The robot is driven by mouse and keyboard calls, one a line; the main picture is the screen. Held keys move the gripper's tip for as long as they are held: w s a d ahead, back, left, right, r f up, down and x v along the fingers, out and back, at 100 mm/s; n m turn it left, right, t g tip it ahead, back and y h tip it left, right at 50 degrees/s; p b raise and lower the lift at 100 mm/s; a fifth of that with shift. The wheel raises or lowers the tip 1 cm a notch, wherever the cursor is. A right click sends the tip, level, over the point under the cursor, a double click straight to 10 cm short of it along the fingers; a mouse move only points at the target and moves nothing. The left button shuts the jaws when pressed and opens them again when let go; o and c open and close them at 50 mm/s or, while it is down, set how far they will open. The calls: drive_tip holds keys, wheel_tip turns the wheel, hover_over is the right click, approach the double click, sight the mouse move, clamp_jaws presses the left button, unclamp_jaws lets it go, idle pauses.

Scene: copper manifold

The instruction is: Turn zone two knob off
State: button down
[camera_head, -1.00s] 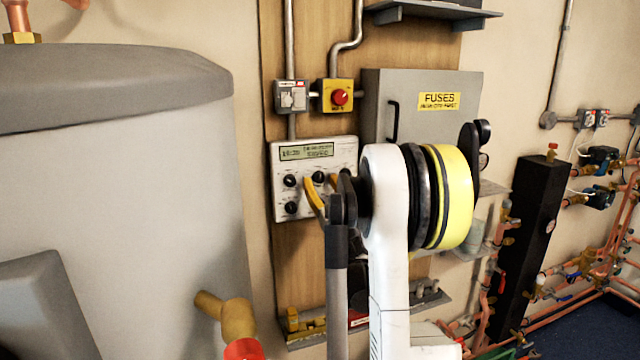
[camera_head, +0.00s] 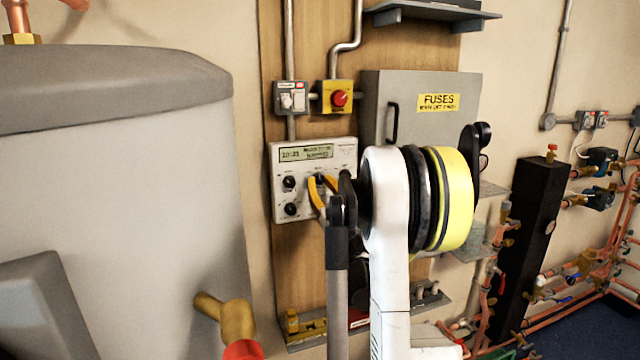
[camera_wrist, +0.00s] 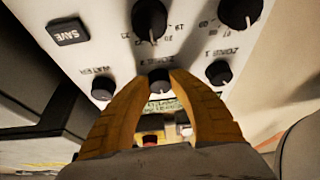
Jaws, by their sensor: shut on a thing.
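The white control panel (camera_head: 312,158) hangs on the wooden board, with a display at its top and black knobs below. My gripper (camera_head: 321,180) has its yellow fingers at the middle knob of the row. In the wrist view my gripper (camera_wrist: 160,80) is shut with one finger on each side of that black knob (camera_wrist: 160,82).
Two larger knobs (camera_wrist: 150,19) (camera_wrist: 240,12) and a SAVE button (camera_wrist: 69,31) are on the same panel. A grey fuse box (camera_head: 428,90) is to the upper right. A large grey tank (camera_head: 120,200) fills the left. A red knob (camera_head: 340,98) is above.

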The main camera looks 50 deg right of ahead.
drive_tip(key=n+y, duration=0.1)
drive_tip(key=n, duration=0.2)
drive_tip(key=n+y, duration=0.2)
drive_tip(key=n, duration=0.1)
drive_tip(key=shift+s+d+n+t, duration=0.1)
drive_tip(key=shift+d+n+t, duration=0.05)
drive_tip(key=shift+n+t, duration=0.2)
drive_tip(key=shift+n+y+p, duration=0.5)
drive_tip(key=shift+n+y, duration=0.7)
drive_tip(key=shift+n, duration=1.25)
drive_tip(key=c, duration=1.1)
unclamp_jaws()
drive_tip(key=v, duration=1.2)
drive_tip(key=shift+r, duration=0.15)
